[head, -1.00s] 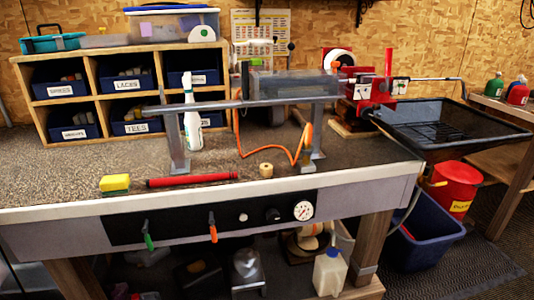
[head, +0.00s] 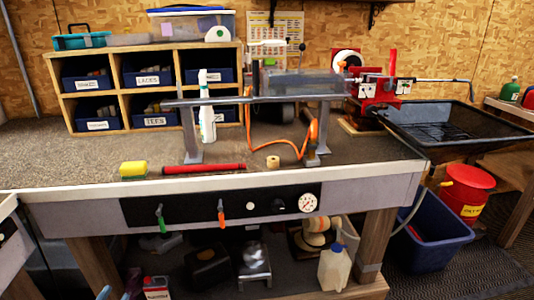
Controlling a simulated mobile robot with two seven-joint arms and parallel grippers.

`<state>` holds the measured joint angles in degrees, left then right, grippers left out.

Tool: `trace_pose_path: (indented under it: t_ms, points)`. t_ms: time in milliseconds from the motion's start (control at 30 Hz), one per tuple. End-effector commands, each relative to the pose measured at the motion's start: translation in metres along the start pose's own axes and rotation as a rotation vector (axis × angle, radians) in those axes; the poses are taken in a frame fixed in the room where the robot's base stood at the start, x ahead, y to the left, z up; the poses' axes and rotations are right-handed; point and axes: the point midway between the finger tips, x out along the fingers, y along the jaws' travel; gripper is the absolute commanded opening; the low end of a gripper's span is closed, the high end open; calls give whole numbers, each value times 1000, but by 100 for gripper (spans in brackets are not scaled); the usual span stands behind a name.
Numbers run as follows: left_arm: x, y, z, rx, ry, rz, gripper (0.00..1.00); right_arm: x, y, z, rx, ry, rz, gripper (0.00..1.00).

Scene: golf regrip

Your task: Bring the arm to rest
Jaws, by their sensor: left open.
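The workbench (head: 60,153) spans the middle. On it, a red grip (head: 204,169) lies along the front edge, with a yellow sponge (head: 133,169) to its left. A small tape roll (head: 273,162) sits to its right. A white spray bottle (head: 206,118) stands upright behind the metal rack. The rack carries a clear tray (head: 302,84). A red clamp (head: 377,90) with a shaft through it stands at the bench's right end.
A wooden cubby (head: 53,85) with blue bins stands at the back left. A black basin (head: 455,120) adjoins the bench's right end. Below it are a blue bin (head: 430,248) and a red bucket (head: 468,188). The left bench top is clear.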

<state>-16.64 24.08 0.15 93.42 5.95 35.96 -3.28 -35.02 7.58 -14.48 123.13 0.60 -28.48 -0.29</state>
Motion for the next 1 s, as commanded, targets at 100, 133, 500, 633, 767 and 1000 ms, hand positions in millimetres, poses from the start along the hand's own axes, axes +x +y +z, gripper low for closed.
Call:
trace_pose_path:
  t_ms: [100, 133, 500, 633, 767, 1000]
  points:
    - [3, -28, -3, 71, 3, 58, 43, 0, 0, 1, 0, -2, 0, 48]
    - [4, -35, -3, 87, 4, 71, 43, 0, 0, 1, 0, -3, 0, 48]
    - [-24, 21, -2, 83, -276, 238, 43, 0, 0, 4, 0, -8, 0, 48]
    - [-49, 62, -4, 59, -433, 304, 43, 0, 0, 4, -1, -8, 0, 48]
    - [-79, 98, -13, 40, -589, 368, 43, 0, 0, 4, -1, -8, 0, 48]
    - [-136, 150, -40, 23, -848, 474, 43, 0, 0, 4, -1, -8, 0, 48]
